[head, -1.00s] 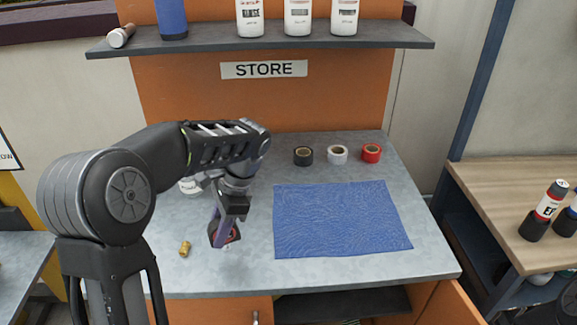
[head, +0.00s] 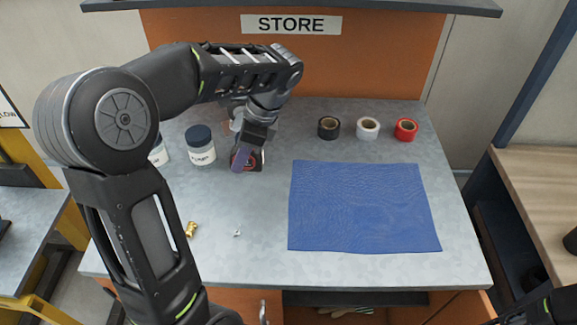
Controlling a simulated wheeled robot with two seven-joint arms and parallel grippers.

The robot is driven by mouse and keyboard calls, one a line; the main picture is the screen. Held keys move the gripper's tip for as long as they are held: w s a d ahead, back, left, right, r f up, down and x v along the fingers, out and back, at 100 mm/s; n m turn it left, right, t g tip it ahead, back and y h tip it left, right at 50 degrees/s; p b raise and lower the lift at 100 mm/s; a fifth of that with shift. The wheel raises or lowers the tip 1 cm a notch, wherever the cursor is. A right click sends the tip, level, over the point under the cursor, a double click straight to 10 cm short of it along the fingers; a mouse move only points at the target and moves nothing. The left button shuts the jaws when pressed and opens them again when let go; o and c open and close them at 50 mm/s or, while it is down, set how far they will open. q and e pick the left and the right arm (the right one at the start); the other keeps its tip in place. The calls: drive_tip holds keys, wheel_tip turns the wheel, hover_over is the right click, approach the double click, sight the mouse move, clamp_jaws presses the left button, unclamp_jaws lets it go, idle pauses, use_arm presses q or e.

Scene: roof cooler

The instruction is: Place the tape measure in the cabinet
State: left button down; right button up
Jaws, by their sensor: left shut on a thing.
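My left gripper (head: 246,152) is shut on the tape measure (head: 247,160), a small dark thing with a red mark, mostly covered by the fingers. It holds the tape measure over the back left part of the grey worktop, to the right of a jar; the exact height is hard to tell. The orange cabinet (head: 240,299) is under the worktop. Its front has a dark open compartment (head: 350,299) at the bottom of the view, with some items low inside. My right gripper is not in view.
A blue mat (head: 362,206) covers the worktop's right middle. Black (head: 328,128), white (head: 368,128) and red (head: 406,130) tape rolls stand behind it. A dark-lidded jar (head: 201,146), a brass fitting (head: 191,229) and a small silver piece (head: 237,232) are on the left.

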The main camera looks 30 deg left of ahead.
use_arm(q)
drive_tip(key=shift+w+a+f, duration=0.1)
drive_tip(key=shift+w+f, duration=0.15)
drive_tip(key=shift+f, duration=0.25)
hover_over(241, 193)
drive_tip(key=d, duration=0.1)
drive_tip(key=shift+w+d+f, duration=0.1)
drive_tip(key=shift+w+f, duration=0.1)
drive_tip(key=shift+f, duration=1.15)
drive_tip(key=shift+w+d+f, duration=0.1)
drive_tip(key=shift+w+f, duration=0.05)
drive_tip(key=shift+f, duration=1.2)
drive_tip(key=shift+p, duration=0.3)
drive_tip(key=shift+f, duration=1.9)
drive_tip(key=shift+f, duration=0.1)
drive_tip(key=c, duration=1.1)
unclamp_jaws()
